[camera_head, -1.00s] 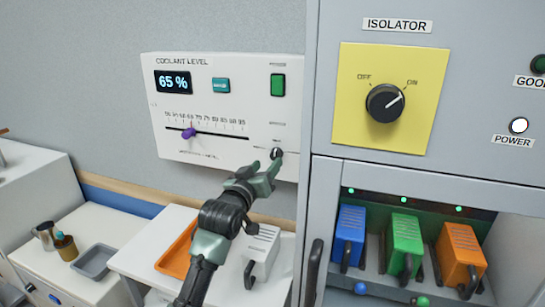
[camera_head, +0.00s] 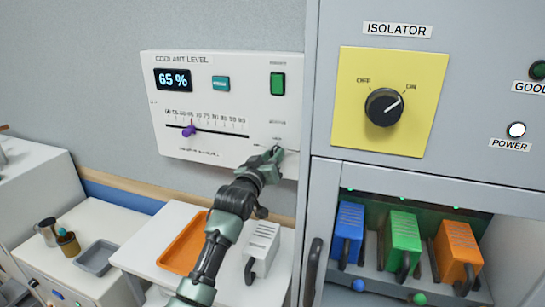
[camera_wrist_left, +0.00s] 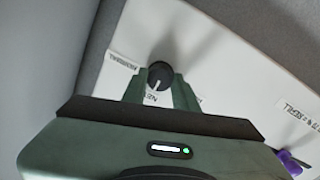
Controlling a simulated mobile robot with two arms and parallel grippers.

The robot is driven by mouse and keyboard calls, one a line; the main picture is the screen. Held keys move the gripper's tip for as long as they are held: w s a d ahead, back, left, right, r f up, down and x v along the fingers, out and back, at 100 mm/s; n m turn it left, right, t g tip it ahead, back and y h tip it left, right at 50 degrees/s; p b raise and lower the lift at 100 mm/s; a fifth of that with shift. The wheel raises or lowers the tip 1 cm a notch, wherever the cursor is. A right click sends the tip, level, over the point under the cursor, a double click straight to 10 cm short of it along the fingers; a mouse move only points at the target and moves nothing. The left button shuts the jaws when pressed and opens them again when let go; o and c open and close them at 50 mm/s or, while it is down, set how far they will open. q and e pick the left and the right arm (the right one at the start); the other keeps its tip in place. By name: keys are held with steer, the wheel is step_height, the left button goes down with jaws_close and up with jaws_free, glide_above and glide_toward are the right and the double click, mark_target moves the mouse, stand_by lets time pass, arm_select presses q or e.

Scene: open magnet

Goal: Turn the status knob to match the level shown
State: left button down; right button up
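The white coolant panel (camera_head: 165,125) on the wall shows 65 % on its display (camera_head: 173,79). Its purple slider pointer (camera_head: 189,131) sits left of the scale's middle. The status knob is at the panel's lower right, hidden by my gripper in the head view. In the left wrist view the dark round knob (camera_wrist_left: 160,74) has its white mark towards the picture's bottom, near a partly hidden label. My left gripper (camera_head: 277,153) is at the knob. Its green fingers stand one on each side, closed in against it. My right gripper is not in view.
A grey cabinet with a yellow isolator plate (camera_head: 427,132) and several coloured modules stands close to the right of the panel. Below are an orange tray (camera_head: 184,252) and a white module (camera_head: 262,246) on a white surface. A teal button (camera_head: 221,84) and a green switch (camera_head: 278,84) are on the panel.

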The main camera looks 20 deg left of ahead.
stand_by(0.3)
arm_select(q)
steer(key=shift+f+n+y+p, duration=0.1)
steer(key=shift+n+y+p, duration=0.2)
steer(key=shift+n+p, duration=4.8)
steer(key=n+b, duration=0.5)
steer(key=c, duration=1.1)
jaws_free()
